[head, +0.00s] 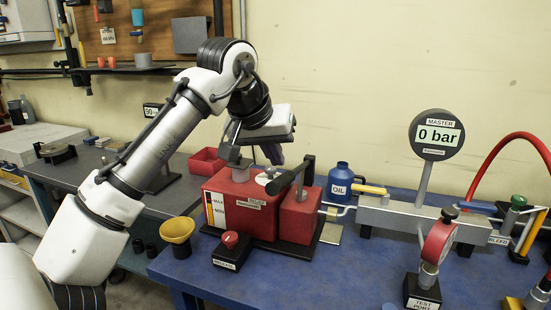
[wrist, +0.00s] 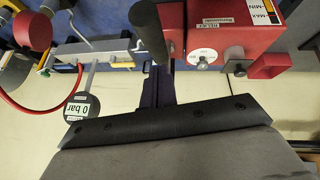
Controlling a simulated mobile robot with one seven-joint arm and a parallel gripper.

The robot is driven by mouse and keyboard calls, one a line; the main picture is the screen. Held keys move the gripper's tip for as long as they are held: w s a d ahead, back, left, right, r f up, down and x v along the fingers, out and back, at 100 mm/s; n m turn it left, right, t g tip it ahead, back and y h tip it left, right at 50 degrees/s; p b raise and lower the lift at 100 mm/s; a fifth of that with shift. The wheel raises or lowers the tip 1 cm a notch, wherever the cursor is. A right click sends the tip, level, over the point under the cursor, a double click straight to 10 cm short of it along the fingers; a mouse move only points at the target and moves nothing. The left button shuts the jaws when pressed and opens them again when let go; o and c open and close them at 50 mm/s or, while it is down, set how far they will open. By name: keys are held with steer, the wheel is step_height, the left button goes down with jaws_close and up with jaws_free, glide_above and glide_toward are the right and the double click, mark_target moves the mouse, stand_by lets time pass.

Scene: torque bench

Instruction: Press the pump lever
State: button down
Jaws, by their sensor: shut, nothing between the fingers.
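The red pump (head: 240,205) stands on the blue bench top with a MAX/MIN label on its side. Its black lever (head: 287,179) sticks out from an upright post on the pump's right part, and its thick dark grip also shows in the wrist view (wrist: 149,30). My gripper (head: 274,157) is just above and behind the lever, pointing down, with its dark fingers shut and empty. In the wrist view the fingers (wrist: 158,85) are close to the grip; whether they touch cannot be told. The round MASTER gauge (head: 437,136) reads 0 bar.
A red-knobbed block (head: 231,250) and a yellow funnel (head: 177,233) stand front left of the pump. A blue oil can (head: 341,180) is behind right. A metal manifold (head: 400,217) and a red test gauge (head: 437,243) stand right. The bench front centre is clear.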

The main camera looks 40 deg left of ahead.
steer(key=shift+s+d+f, duration=0.15)
steer(key=shift+d+f, duration=0.1)
steer(key=shift+f, duration=0.55)
steer(key=shift+f, duration=0.1)
